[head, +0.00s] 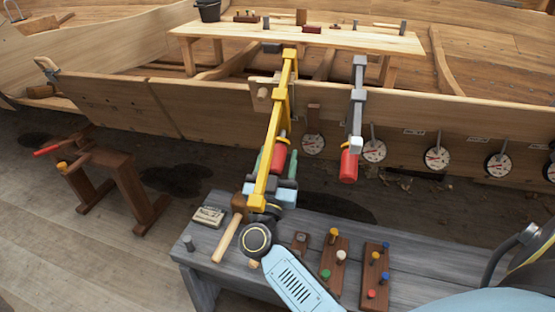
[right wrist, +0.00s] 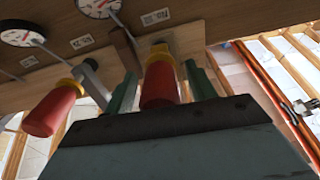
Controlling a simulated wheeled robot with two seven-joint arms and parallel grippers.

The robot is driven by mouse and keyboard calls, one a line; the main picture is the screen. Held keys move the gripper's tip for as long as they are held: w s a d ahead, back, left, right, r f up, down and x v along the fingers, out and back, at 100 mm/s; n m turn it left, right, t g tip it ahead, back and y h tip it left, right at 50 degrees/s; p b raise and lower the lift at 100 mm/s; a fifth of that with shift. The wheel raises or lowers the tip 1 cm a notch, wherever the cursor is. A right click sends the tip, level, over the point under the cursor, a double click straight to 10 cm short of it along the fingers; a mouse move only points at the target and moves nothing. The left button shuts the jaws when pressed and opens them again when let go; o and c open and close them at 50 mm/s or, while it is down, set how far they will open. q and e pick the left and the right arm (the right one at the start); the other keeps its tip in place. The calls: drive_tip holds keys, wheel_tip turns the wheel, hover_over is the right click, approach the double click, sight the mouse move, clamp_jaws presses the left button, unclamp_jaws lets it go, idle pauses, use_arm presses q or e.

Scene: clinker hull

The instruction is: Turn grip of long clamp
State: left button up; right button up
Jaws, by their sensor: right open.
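The long yellow clamp (head: 270,150) hangs over the plank edge, its bar running down toward me. Its red grip (head: 278,158) also shows in the right wrist view (right wrist: 160,85), with a yellow collar above it. My right gripper (head: 275,166) is open, with a green finger on either side of this grip. I cannot tell whether either finger touches it. The bar hides part of the gripper in the head view. A shorter grey clamp (head: 357,105) with a red grip (head: 349,166) is to the right; its grip appears left in the wrist view (right wrist: 52,108). My left gripper is out of view.
A grey bench (head: 230,262) below holds a mallet (head: 228,236) and peg boards (head: 374,275). Several dials (head: 437,158) hang along the hull plank (head: 210,112). A light wooden table (head: 350,40) stands behind the plank. A brown trestle (head: 130,180) stands left.

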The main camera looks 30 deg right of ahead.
drive_tip(key=shift+c, duration=0.5)
drive_tip(key=c, duration=0.9)
use_arm(q)
drive_tip(key=shift+a, duration=0.1)
use_arm(e)
drive_tip(key=shift+m+p, duration=0.4)
drive_tip(key=shift+m, duration=0.9)
use_arm(q)
drive_tip(key=shift+s+a+f+p, duration=0.15)
drive_tip(key=shift+s+f+p, duration=0.1)
drive_tip(key=shift+s+f, duration=0.65)
drive_tip(key=shift+s+a+f+p, duration=0.1)
drive_tip(key=shift+s+f+p, duration=0.15)
drive_tip(key=shift+s+f, duration=0.65)
use_arm(e)
drive_tip(key=shift+m, duration=1.4)
use_arm(q)
drive_tip(key=shift+w+f, duration=0.15)
drive_tip(key=shift+f, duration=0.15)
use_arm(e)
drive_tip(key=o, duration=1)
